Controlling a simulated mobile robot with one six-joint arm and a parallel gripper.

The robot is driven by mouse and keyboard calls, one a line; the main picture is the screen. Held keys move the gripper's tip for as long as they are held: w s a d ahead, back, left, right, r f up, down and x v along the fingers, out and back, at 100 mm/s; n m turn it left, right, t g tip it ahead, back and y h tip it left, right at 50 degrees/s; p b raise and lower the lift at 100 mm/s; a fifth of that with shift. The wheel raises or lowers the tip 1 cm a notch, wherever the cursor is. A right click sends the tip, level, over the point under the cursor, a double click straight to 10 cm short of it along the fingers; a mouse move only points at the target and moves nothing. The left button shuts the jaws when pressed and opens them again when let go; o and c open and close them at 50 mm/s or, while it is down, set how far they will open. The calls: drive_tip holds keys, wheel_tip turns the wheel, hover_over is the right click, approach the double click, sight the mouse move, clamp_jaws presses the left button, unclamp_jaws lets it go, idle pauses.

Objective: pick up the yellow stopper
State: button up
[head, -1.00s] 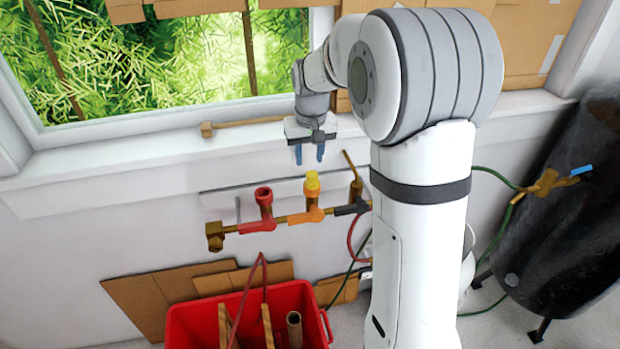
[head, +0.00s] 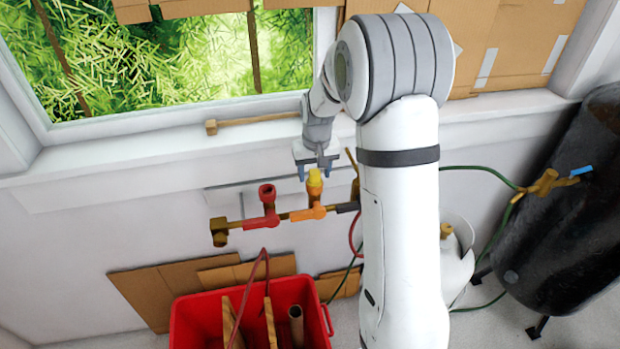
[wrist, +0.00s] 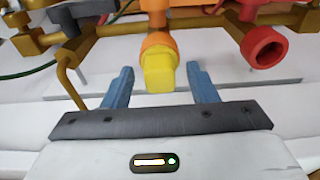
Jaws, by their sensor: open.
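The yellow stopper (head: 314,177) sits on top of the orange fitting (head: 309,211) on the brass pipe. In the wrist view the stopper (wrist: 159,73) shows near the middle, with the orange fitting (wrist: 158,42) behind it. My gripper (head: 315,174) is open and empty, with its blue fingers pointing down from above. In the wrist view its two fingers (wrist: 160,80) lie to the left and right of the stopper, with a gap on each side. I cannot tell whether the fingertips reach fully past the stopper.
A red open fitting (head: 268,198) stands left of the orange one on the same pipe, and a thin brass rod (head: 352,172) rises to the right. The white window sill (head: 150,151) runs behind. A red crate (head: 185,325) with pieces sticking out stands below.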

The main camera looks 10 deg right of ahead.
drive_tip(key=shift+c, duration=0.4)
drive_tip(key=shift+s, duration=0.1)
drive_tip(key=c, duration=1)
